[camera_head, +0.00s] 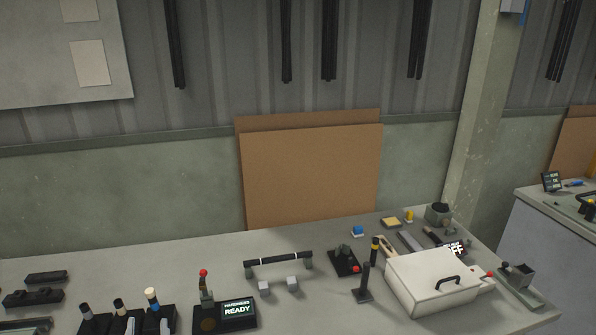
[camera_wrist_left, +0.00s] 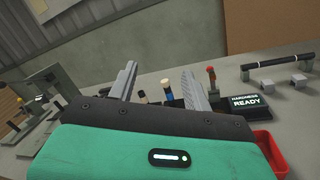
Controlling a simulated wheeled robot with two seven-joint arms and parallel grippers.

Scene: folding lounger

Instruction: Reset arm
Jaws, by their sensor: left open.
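My left gripper (camera_wrist_left: 160,70) shows in the left wrist view. Its two grey fingers are spread apart with nothing held between them. Beyond them is a row of dark-handled tools (camera_wrist_left: 167,92) in dark holders on the grey workbench (camera_head: 185,262). The same row shows in the head view at the lower left (camera_head: 152,300). A display reading READY (camera_head: 238,310) stands beside a red-knobbed lever (camera_head: 204,285). Neither of my grippers shows in the head view. My right gripper is in no frame.
A white lidded box with a black handle (camera_head: 432,278) stands at the bench's right, among small tools and blocks. A black bar on supports (camera_head: 278,260) is mid-bench. Brown boards (camera_head: 312,178) lean on the wall behind. A red tray (camera_wrist_left: 264,148) is right of my wrist.

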